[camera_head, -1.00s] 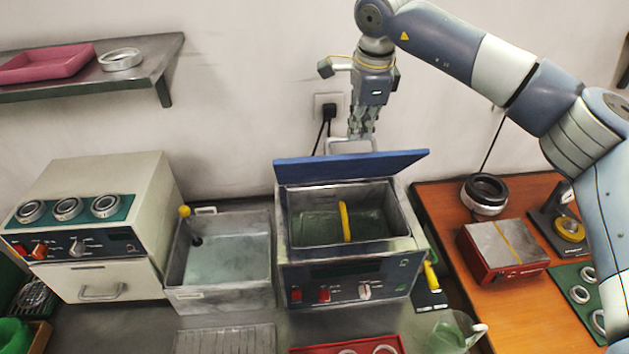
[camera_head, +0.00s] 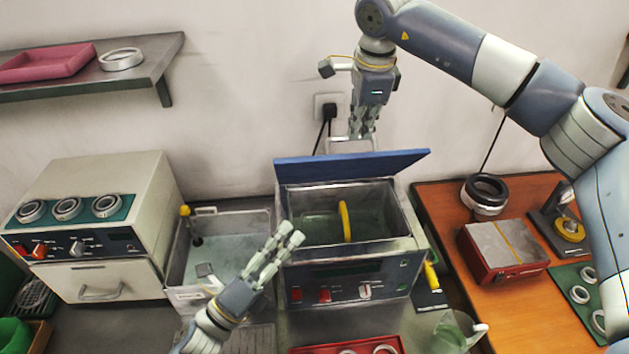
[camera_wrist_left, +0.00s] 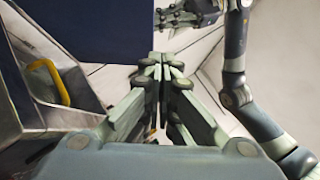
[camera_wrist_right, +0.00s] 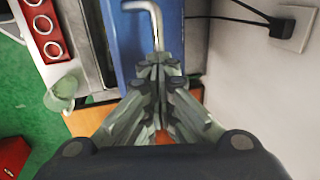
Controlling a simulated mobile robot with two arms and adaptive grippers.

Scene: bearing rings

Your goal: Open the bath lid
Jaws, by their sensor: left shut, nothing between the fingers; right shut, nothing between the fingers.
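The bath (camera_head: 345,270) stands in the middle of the bench with its blue lid (camera_head: 350,166) raised and tilted back along the rear edge. The lid also fills part of the left wrist view (camera_wrist_left: 100,25) and the right wrist view (camera_wrist_right: 128,45). A pale bent bar handle (camera_wrist_right: 156,22) shows against the lid. My right gripper (camera_head: 362,136) is shut and empty behind the lid's upper edge, close to the handle; whether they touch is unclear. My left gripper (camera_head: 292,232) is shut and empty in front of the bath's left front corner. A yellow handle (camera_head: 346,221) stands inside the open bath.
A grey basin (camera_head: 180,262) is left of the bath, partly behind my left gripper. A white oven (camera_head: 100,225) with rings on top stands further left. A red block (camera_head: 503,251) and a dark ring stack (camera_head: 485,196) sit on the orange table at right.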

